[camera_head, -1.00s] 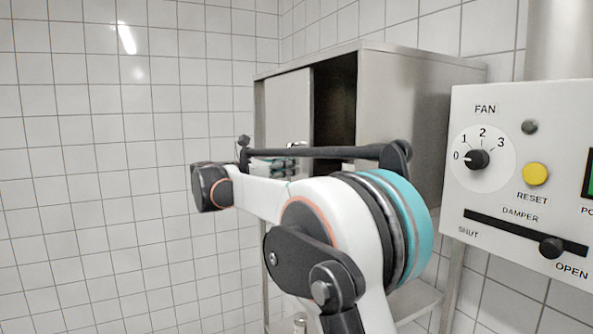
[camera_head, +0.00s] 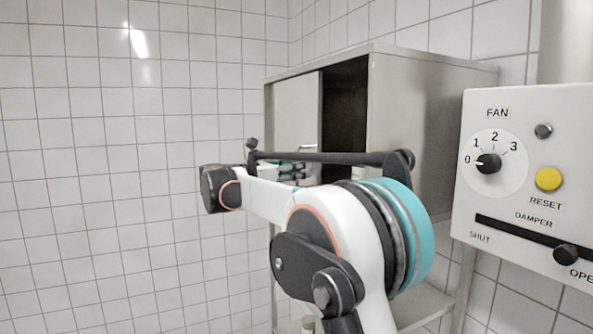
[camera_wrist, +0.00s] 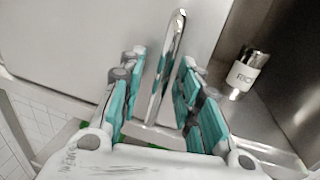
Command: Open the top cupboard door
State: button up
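In the head view my gripper (camera_head: 290,170) is at the door's front, partly hidden by my arm.
A can labelled like "RICE" (camera_wrist: 246,72) stands inside the cupboard, right of my gripper. A white control panel (camera_head: 530,180) with a knob, yellow button and damper slider is on the right. A steel shelf (camera_head: 425,305) is below. Tiled wall (camera_head: 100,150) is clear on the left.

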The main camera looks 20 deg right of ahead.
jog(key=v, duration=1.2)
jog(key=s+d+f+m+y+b, duration=0.35)
jog(key=s+f+b, duration=0.5)
jog(key=f, duration=0.55)
jog(key=s+d+f+m+y+b, duration=0.2)
jog(key=s+f+m+y+b, duration=0.25)
jog(key=s+f+b, duration=0.6)
jog(key=s+a+f+m+t+y+b, duration=0.1)
jog(key=s+a+f+m+y+b, duration=0.2)
jog(key=s+f, duration=0.4)
jog(key=s+a+f+m+t+y+b, duration=0.1)
jog(key=s+a+f+m+y+b, duration=0.2)
jog(key=f, duration=1.5)
jog(key=s+a+f+m+t+y+b, duration=0.1)
jog(key=s+a+f+m+y+b, duration=0.2)
jog(key=f, duration=1)
jog(key=s+m+b, duration=0.3)
jog(key=s+b, duration=0.2)
jog(key=s, duration=0.2)
jog(key=shift+s+a+f+m+y, duration=0.3)
